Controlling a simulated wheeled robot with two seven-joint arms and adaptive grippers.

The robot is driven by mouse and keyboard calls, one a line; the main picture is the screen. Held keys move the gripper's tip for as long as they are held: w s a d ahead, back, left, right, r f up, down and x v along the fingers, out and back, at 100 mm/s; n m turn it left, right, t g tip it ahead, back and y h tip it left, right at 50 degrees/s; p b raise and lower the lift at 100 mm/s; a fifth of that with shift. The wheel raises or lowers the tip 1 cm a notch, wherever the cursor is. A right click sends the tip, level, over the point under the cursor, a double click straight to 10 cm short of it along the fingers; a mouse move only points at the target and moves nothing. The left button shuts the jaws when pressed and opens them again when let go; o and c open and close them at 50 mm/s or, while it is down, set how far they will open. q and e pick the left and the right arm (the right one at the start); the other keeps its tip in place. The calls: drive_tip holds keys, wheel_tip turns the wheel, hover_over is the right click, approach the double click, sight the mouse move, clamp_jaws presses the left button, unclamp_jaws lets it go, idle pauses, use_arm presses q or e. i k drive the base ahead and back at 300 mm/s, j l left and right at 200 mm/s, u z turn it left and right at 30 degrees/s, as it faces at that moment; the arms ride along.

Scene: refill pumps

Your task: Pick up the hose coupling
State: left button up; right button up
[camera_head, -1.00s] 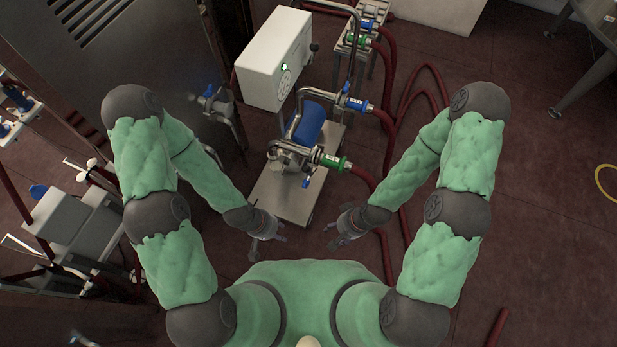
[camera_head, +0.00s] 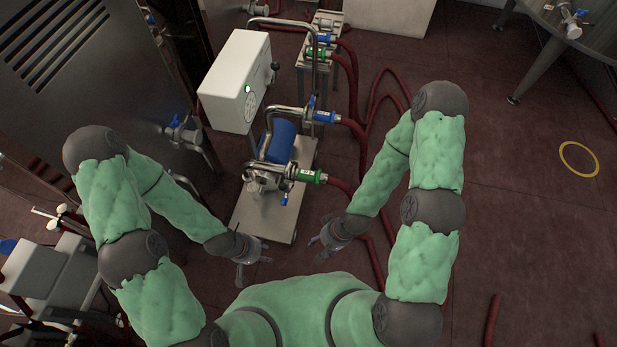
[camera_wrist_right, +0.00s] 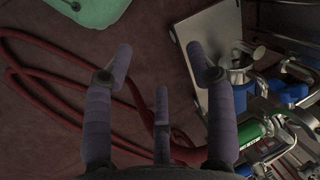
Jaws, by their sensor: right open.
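A hose coupling with a green collar (camera_head: 312,176) joins a dark red hose to the lower pipe of the pump cart. A second coupling with a blue collar (camera_head: 325,117) sits above it on the upper pipe. My right gripper (camera_head: 321,246) is open and empty, below and apart from the green coupling. In the right wrist view, its spread fingers (camera_wrist_right: 165,75) have nothing between them, and the green coupling (camera_wrist_right: 250,133) shows at lower right. My left gripper (camera_head: 254,270) has its fingers spread at the cart's near edge, holding nothing visible.
The pump cart (camera_head: 250,222) carries a blue motor (camera_head: 278,141) and a white control box (camera_head: 233,85). Red hoses (camera_head: 372,125) run beside it to the floor. A steel tank (camera_head: 60,70) stands at left. Open floor with a yellow ring (camera_head: 579,159) lies at right.

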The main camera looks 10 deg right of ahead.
sight(317, 177)
drive_tip(key=i+j+z, duration=0.25)
drive_tip(key=j, duration=0.15)
drive_tip(key=j+z, duration=0.55)
drive_tip(key=j, duration=0.3)
